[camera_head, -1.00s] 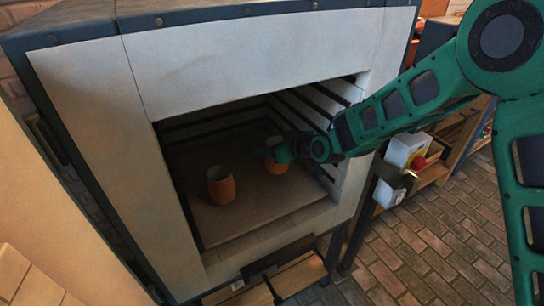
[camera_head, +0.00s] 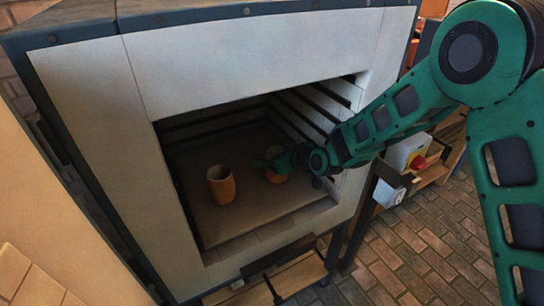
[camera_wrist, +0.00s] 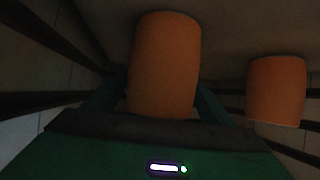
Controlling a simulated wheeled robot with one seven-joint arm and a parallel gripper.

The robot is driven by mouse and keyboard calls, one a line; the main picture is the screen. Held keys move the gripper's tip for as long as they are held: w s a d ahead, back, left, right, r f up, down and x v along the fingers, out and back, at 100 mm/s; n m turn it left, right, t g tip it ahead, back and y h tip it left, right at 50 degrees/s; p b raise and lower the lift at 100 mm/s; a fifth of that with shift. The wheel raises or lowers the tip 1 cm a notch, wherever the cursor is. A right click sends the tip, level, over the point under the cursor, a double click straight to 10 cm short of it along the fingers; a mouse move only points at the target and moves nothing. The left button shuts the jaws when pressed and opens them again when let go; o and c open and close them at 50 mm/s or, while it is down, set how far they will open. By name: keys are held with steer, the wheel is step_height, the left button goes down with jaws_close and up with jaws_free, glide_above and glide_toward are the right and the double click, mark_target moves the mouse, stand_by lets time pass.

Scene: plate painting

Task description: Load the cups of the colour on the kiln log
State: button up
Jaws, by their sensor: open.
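Two orange cups stand upright on the floor of the kiln chamber. The left cup (camera_head: 221,185) is clear of my arm; it shows at the right in the wrist view (camera_wrist: 276,90). The other cup (camera_head: 276,177) is further right and partly hidden behind my gripper (camera_head: 272,163). In the wrist view this cup (camera_wrist: 164,65) stands between the two fingers of my open gripper (camera_wrist: 160,92). Whether the fingers touch it cannot be seen. The kiln (camera_head: 85,110) is open at the front. No kiln log shows.
The chamber's right wall (camera_head: 305,120) has dark grooves and is close to my wrist. The kiln's front opening surrounds my forearm. A grey control box with a red knob (camera_head: 418,162) is fixed right of the kiln. Bare kiln floor (camera_head: 235,222) lies in front of the cups.

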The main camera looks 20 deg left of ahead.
steer(key=v, duration=1.2)
steer(key=shift+r, duration=0.1)
